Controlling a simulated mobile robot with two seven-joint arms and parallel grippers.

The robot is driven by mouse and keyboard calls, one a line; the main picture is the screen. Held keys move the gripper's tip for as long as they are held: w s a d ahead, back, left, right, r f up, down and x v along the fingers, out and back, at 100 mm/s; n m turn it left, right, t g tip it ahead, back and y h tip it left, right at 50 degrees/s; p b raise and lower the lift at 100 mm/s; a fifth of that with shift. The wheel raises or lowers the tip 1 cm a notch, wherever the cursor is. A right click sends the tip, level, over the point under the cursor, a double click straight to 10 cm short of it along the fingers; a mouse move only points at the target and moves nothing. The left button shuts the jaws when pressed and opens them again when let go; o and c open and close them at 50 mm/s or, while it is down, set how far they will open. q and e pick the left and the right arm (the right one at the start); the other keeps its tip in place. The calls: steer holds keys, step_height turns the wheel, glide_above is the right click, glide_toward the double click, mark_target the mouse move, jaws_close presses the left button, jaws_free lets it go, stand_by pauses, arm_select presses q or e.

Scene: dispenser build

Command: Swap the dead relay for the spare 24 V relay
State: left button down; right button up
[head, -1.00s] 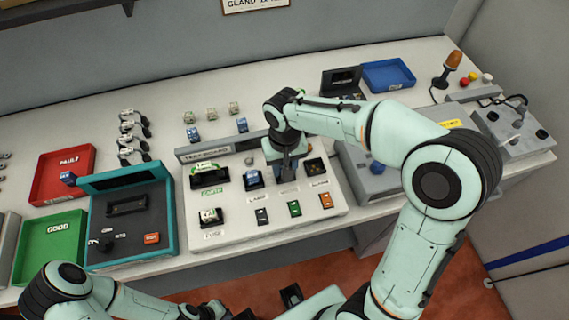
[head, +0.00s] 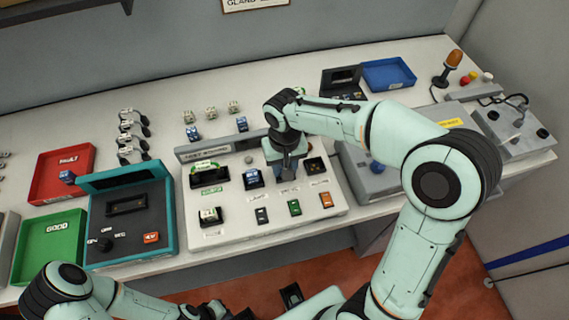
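The test board (head: 240,228) is a pale panel with several sockets, some holding relays. A blue-topped relay (head: 253,179) sits in a dark socket left of my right gripper (head: 287,174). My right gripper points down over the adjoining socket; its fingers hide what is there, and I cannot tell whether it grips anything. Another blue relay (head: 67,177) is at the lower right of the red FAULT tray (head: 48,186). Blue relays (head: 192,133) and (head: 241,124) stand behind the board. My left gripper (head: 266,305) is low at the front edge, its dark fingers apart, apparently empty.
A teal-framed tester (head: 172,215) stands left of the board, beside the green GOOD tray (head: 27,255). Several small pale parts (head: 210,114) stand behind the board. A blue tray (head: 388,75) and an amber beacon (head: 453,61) are at the back right.

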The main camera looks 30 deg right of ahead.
steer(key=shift+f, duration=0.15)
steer(key=o, duration=1.1)
steer(key=shift+a, duration=0.1)
steer(key=shift+s+f, duration=0.1)
steer(key=shift+d, duration=0.2)
steer(key=shift+c, duration=0.7)
